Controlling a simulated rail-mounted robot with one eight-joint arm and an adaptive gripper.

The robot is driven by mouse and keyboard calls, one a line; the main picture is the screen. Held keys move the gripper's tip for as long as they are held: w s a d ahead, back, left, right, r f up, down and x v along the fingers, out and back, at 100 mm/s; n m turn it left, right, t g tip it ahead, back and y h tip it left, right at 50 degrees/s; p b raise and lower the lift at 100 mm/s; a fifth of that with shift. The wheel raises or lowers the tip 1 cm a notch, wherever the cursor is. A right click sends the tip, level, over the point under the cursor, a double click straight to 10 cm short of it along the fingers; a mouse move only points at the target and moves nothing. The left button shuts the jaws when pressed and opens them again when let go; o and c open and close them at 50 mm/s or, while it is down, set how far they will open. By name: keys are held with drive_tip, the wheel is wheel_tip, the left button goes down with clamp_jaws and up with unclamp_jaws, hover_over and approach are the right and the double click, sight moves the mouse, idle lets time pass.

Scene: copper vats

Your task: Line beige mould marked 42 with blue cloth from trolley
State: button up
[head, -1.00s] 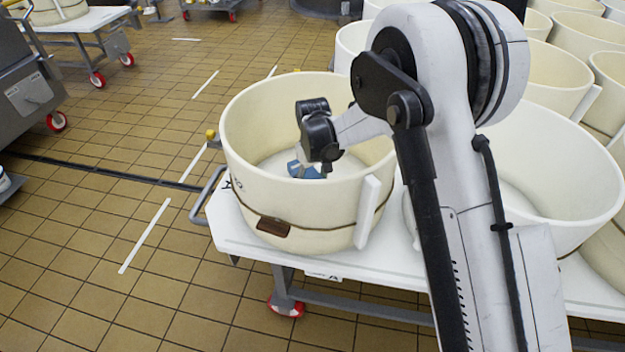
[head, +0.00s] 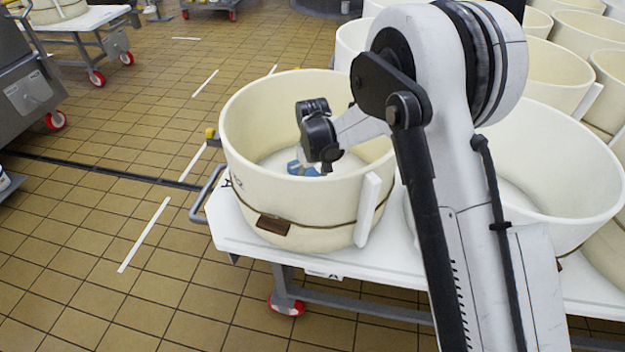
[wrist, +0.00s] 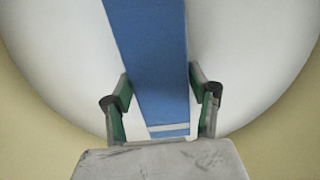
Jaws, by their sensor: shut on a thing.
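A beige mould (head: 290,215) stands upright on a white trolley top, with a cord around its lower part and dark marks on its left outer wall that I cannot read. My gripper (wrist: 160,108) reaches down into this mould. It is shut on a blue cloth (wrist: 150,45), which shows as a flat blue strip with a white stripe near its lower end. In the head view a small part of the blue cloth (head: 296,167) shows inside the mould. The mould's pale floor (wrist: 60,50) lies behind the cloth. The fingertips are hidden in the head view.
A second beige mould (head: 545,165) stands close on the right, partly behind my arm. More beige moulds (head: 560,65) crowd the back right. The trolley (head: 225,222) has a grey handle (head: 203,195) at its left end.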

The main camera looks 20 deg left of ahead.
drive_tip(key=shift+f+b, duration=0.5)
drive_tip(key=shift+f, duration=0.05)
idle(1.4)
drive_tip(key=o, duration=1.4)
drive_tip(key=shift+r, duration=0.1)
